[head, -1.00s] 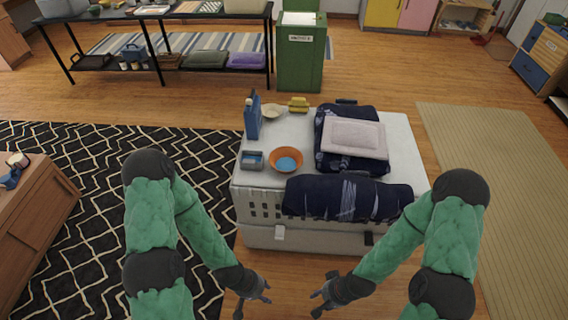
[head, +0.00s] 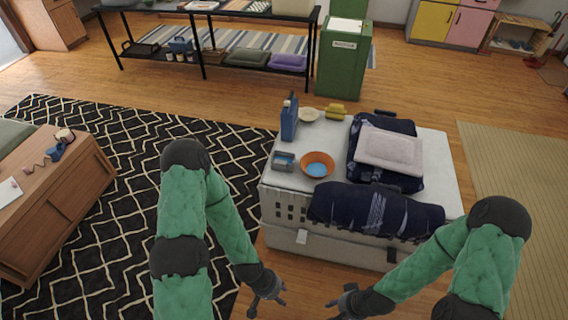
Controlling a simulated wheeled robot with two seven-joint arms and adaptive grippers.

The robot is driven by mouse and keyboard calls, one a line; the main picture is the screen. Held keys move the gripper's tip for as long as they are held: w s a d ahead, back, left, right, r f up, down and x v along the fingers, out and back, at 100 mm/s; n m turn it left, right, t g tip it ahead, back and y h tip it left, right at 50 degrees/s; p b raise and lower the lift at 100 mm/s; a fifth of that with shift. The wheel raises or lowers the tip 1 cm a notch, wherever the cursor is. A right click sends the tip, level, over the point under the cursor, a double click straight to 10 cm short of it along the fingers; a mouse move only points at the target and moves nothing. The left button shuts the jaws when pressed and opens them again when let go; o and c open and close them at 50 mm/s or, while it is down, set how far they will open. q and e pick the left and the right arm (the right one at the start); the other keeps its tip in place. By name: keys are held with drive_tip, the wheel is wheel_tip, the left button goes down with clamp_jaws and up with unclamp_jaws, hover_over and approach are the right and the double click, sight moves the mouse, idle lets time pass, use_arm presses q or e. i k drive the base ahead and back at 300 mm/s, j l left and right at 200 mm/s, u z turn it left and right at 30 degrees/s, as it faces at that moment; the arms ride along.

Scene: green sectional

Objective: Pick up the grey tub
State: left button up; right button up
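The grey tub (head: 284,166) is a small square container with something blue inside. It stands on the left part of the top of a white crate-like box (head: 290,240), just left of an orange bowl (head: 317,170). My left gripper (head: 268,302) is open and empty, low in front of the box and well below the tub in the picture. My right gripper (head: 338,303) shows at the bottom edge, to the right of the left one. Its fingers look spread, with nothing between them. Neither gripper touches the tub.
A blue bottle (head: 289,120) stands behind the tub. A pale bowl (head: 309,115), a yellow object (head: 335,111) and folded dark cloths with a grey pad (head: 390,149) share the top. A rolled dark cloth (head: 375,210) lies along the front edge. A wooden cabinet (head: 60,205) stands left.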

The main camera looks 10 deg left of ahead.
sight(282, 161)
drive_tip(key=i+j+z, duration=0.15)
drive_tip(key=j+z, duration=0.3)
drive_tip(key=j, duration=0.25)
drive_tip(key=j+z, duration=0.45)
drive_tip(key=j, duration=0.25)
